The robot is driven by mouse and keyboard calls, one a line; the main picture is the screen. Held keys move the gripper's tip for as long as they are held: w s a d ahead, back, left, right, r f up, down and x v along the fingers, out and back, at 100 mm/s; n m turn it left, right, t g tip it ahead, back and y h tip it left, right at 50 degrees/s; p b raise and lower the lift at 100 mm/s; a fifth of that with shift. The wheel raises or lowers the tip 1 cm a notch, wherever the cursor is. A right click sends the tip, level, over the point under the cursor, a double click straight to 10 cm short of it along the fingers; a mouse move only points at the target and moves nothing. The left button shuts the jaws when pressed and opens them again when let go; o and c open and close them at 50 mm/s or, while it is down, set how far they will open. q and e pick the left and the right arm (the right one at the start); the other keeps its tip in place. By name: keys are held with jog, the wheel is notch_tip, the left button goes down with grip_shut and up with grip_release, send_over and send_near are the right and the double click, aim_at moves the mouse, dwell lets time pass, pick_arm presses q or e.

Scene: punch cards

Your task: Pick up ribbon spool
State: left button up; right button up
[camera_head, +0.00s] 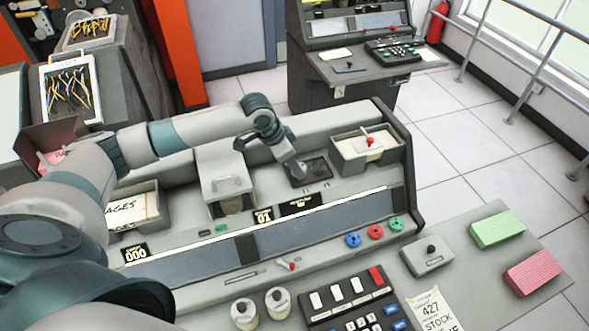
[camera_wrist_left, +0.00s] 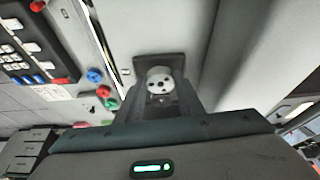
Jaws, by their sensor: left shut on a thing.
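My left gripper (camera_head: 297,170) reaches down to a dark square recess (camera_head: 316,166) on the grey machine's upper deck. In the left wrist view, the left gripper (camera_wrist_left: 159,100) is shut on a pale round ribbon spool (camera_wrist_left: 159,80) with dark holes in its face. The spool sits between the fingers, in front of the dark recess (camera_wrist_left: 174,58); whether it touches the recess is unclear. In the head view the gripper hides the spool. My right gripper is in neither view.
A tray with a red knob (camera_head: 370,140) stands right of the recess, and a grey box with a handle (camera_head: 228,184) left of it. Two cream rolls (camera_head: 277,302), a keypad (camera_head: 350,300), and green (camera_head: 497,230) and pink card stacks (camera_head: 533,272) are in front.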

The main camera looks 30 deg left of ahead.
pick_arm(q)
notch_tip(320, 180, up, 2)
jog(key=shift+r+b, duration=0.2)
jog(key=shift+b, duration=0.45)
jog(key=w+d+r+b, duration=0.4)
jog(key=d+r, duration=0.3)
jog(key=d, duration=0.3)
jog(key=shift+w+d+r, duration=0.15)
jog(key=shift+w+d, duration=0.2)
jog(key=shift+w, duration=0.05)
jog(key=shift+r, duration=0.1)
jog(key=shift+r+p, duration=1.4)
jog(key=shift+p, duration=0.95)
